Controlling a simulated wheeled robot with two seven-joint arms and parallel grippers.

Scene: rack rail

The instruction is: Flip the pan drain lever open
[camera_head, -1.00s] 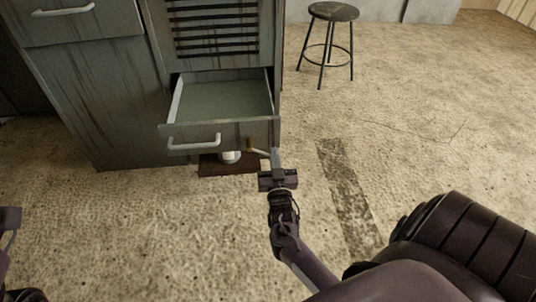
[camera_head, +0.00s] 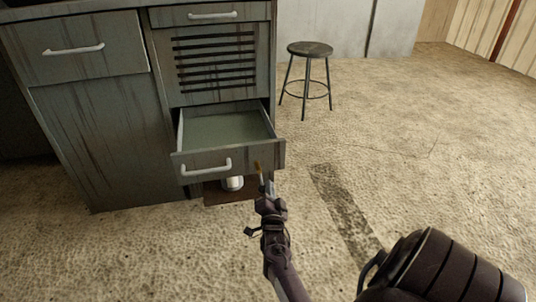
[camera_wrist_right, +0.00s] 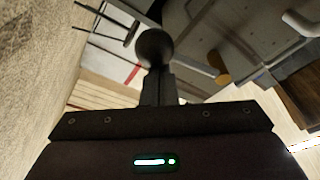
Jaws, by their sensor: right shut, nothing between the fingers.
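The pan (camera_head: 222,165) is a grey, drawer-like tray pulled out low from the cabinet, with a white handle. The drain lever's brass-coloured part (camera_head: 258,167) shows at the right of its front, and a brass piece also shows in the right wrist view (camera_wrist_right: 222,66). My right gripper (camera_head: 267,188) is shut and empty, just below and right of the brass part. Whether the fingers touch the lever cannot be told, as they partly cover its lower end. My left gripper is out of view.
A white cup-like cylinder (camera_head: 232,183) stands on a brown base (camera_head: 228,195) under the pan. The grey cabinet (camera_head: 102,135) rises behind and to the left. A dark stool (camera_head: 310,49) stands far back right. The floor right of the pan is open.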

